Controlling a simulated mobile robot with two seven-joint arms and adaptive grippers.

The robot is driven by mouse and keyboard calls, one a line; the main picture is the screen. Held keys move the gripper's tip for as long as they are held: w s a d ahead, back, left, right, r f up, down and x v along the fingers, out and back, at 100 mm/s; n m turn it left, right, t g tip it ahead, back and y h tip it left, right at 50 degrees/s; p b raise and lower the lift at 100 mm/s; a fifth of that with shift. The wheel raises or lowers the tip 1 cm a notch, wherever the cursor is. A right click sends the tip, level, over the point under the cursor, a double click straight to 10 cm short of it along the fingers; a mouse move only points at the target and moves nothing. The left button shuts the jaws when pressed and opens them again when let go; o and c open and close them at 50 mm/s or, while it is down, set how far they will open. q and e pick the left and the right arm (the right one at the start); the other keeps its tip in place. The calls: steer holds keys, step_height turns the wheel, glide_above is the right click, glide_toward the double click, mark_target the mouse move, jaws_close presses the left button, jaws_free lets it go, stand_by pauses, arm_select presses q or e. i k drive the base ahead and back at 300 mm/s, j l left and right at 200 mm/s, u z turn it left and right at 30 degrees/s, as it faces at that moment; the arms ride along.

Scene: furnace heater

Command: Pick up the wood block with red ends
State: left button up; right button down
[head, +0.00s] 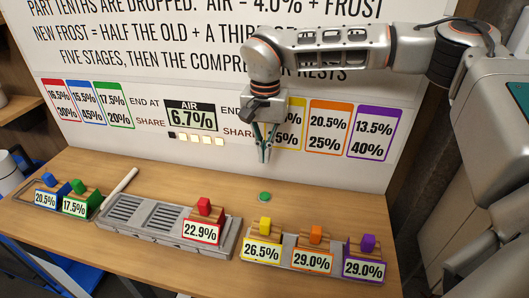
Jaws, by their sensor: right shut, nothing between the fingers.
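The wood block with red (203,209) sits at the right end of the grey slotted tray (150,219) on the table. A red piece shows on top of it, and a red-edged card reading 22.9% covers its front. My right gripper (264,160) hangs in front of the white board, above the back of the table, pointing down. It is shut and empty. It is up and to the right of the red block, clearly apart from it. My left gripper is out of view.
Yellow (265,224), orange (315,234) and purple (367,243) blocks stand in a rack at right. Blue (51,180) and green (77,187) blocks stand at left. A green button (264,196) lies below my gripper. A white handle (118,187) rises from the tray's left end.

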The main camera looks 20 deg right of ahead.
mark_target(205, 223)
steer(key=k+j, duration=0.3)
steer(key=k, duration=0.15)
steer(key=k+j, duration=0.3)
steer(key=k, duration=0.15)
